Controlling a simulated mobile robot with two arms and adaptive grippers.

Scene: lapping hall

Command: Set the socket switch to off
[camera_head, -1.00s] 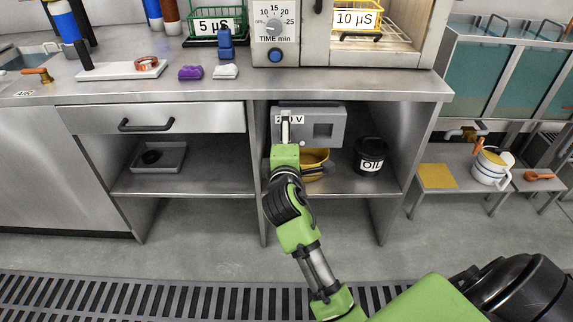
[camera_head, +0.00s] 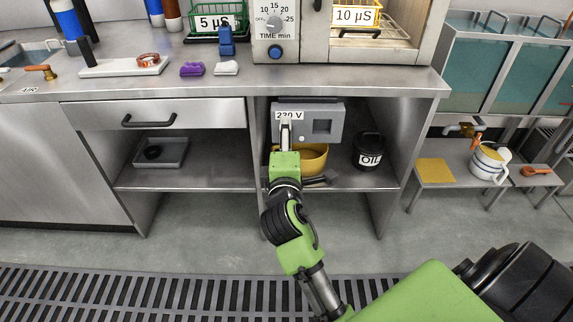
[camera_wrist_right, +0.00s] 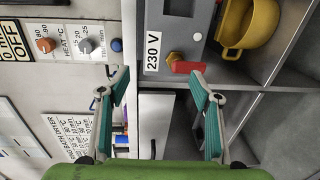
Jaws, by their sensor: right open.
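The grey socket box (camera_head: 335,118) with a 230 V label (camera_head: 289,115) is under the bench, in the right-hand bay. In the right wrist view the box (camera_wrist_right: 172,28) appears turned on its side. A red lever-like piece (camera_wrist_right: 188,67) sits next to a brass knob (camera_wrist_right: 173,57) beside the label; I take it for the switch, but cannot read its setting. My right gripper (camera_head: 286,122) is in front of the box's left part and hides the switch in the head view. In the wrist view the gripper (camera_wrist_right: 155,76) is open and empty, its right fingertip close to the red piece. My left gripper is not in view.
A yellow bowl (camera_head: 314,158) and a black OIL container (camera_head: 369,151) stand on the shelf below the box. The bay's side walls and the benchtop edge (camera_head: 200,90) surround the space. A grey tray (camera_head: 160,155) is in the left bay.

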